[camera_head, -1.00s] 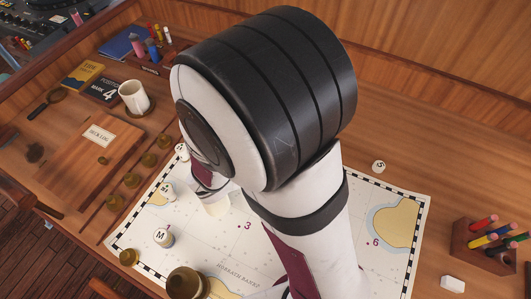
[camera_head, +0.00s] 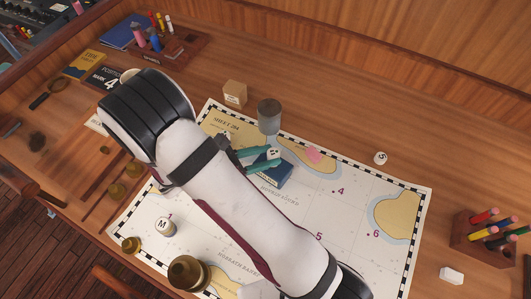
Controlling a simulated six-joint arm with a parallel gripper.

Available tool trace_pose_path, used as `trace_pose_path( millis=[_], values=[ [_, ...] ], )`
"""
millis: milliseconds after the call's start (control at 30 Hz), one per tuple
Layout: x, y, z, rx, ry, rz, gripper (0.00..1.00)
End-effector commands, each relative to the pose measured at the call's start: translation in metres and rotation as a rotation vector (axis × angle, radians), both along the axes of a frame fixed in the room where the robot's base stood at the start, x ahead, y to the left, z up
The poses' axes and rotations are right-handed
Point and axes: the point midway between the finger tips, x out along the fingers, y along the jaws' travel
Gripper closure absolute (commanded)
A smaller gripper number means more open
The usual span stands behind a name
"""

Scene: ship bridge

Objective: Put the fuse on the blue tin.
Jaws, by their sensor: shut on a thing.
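My gripper (camera_head: 268,156) shows past my arm, near the middle of the chart, with its teal fingers pointing right. It is shut on a small white piece with a dark mark, which looks like the fuse (camera_head: 273,153). The blue tin (camera_head: 272,178), a dark blue box, lies on the chart just below the fingers in the picture. The fingers cover part of its top. I cannot tell whether the fuse touches the tin or is held above it.
A grey cylinder (camera_head: 269,117) and a small tan box (camera_head: 235,93) stand behind the tin. White marked pieces stand at left (camera_head: 165,227) and right (camera_head: 381,158). A brass pot (camera_head: 188,274) is in front. The chart's right part (camera_head: 350,215) is clear.

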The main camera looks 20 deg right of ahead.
Motion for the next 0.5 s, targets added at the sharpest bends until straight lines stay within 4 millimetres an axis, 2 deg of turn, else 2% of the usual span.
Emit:
trace_pose_path(
  millis=[33, 167, 500],
  values=[
    [0.0001, 0.0000, -0.0003, 0.000, 0.000, 0.000, 0.55],
    [0.0000, -0.0001, -0.0001, 0.000, 0.000, 0.000, 0.32],
    [-0.0002, 0.0023, 0.0043, 0.000, -0.001, 0.002, 0.31]
  ],
)
